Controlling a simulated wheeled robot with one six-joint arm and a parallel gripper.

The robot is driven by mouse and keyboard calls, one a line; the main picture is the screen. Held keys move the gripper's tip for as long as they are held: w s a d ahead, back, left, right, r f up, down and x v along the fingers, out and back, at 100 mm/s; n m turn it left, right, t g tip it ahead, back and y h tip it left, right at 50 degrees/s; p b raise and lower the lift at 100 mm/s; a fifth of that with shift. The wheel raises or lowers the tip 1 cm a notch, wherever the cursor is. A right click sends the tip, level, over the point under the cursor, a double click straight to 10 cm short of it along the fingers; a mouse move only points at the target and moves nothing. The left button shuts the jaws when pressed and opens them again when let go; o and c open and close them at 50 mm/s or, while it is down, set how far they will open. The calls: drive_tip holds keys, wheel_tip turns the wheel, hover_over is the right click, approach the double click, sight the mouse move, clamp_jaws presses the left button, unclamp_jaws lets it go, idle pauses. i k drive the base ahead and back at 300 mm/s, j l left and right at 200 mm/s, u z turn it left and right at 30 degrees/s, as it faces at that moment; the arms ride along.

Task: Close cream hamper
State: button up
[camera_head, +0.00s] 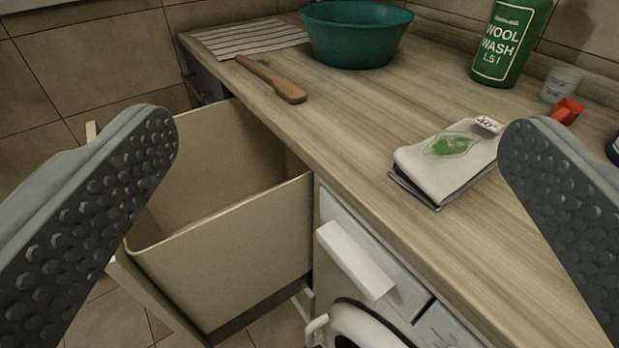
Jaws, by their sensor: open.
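The cream hamper (228,248) is pulled out from under the wooden counter at the left. Its open top shows an empty-looking inside, though its floor is hidden. A cream front panel (150,300) stands at its outer left side, partly hidden by my gripper's left finger. My gripper (338,225) is open, with its two studded grey fingers wide apart at the left and right of the picture. Nothing is between the fingertips close up. The left finger overlaps the hamper in the picture; I cannot tell that they touch.
The counter (350,130) holds a teal basin (357,35), striped cloth (250,38), wooden paddle (272,80), folded cloth (448,160), green wool wash bottle (510,40), clear cup (561,83) and red scoop (567,111). Below are a white drawer handle (355,262) and a washer door (365,325).

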sight(226, 239)
drive_tip(key=j+u, duration=0.4)
drive_tip(key=i+j+u, duration=0.15)
drive_tip(key=u, duration=0.2)
